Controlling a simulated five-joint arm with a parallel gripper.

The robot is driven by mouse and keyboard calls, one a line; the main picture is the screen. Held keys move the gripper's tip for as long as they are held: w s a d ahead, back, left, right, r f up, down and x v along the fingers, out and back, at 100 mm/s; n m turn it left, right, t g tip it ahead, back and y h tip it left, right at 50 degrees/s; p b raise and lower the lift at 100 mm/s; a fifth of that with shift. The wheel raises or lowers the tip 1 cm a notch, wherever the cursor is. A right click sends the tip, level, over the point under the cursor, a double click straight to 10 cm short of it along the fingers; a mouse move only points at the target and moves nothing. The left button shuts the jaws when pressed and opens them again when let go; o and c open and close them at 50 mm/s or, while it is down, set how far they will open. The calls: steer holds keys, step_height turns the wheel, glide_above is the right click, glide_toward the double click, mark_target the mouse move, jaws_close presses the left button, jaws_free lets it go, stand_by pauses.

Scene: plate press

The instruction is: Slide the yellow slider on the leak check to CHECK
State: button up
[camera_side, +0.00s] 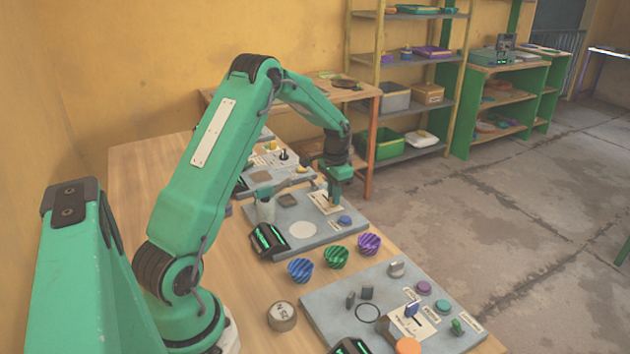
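My gripper (335,197) points down over the grey middle panel (318,236), with its fingertips at a small cream slider plate (320,201). A small yellowish piece shows at the fingertips, perhaps the yellow slider, but it is mostly hidden. I cannot tell whether the fingers are shut on it or only touch it. The plate's lettering, including CHECK, is too small to read. The middle panel also has a blue knob (345,221), a pale round disc (302,230) and a black display with green lights (268,241).
A near panel (333,309) carries a blue slider (411,309), knobs and an orange disc (408,346). A round tin (282,316) stands left of it. Another panel lies behind.

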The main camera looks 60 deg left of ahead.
jaws_close()
steer(key=shift+a, duration=1.7)
steer(key=o, duration=0.6)
jaws_free()
steer(key=shift+r, duration=0.15)
step_height(320, 180, up, 8)
steer(key=shift+f, duration=0.2)
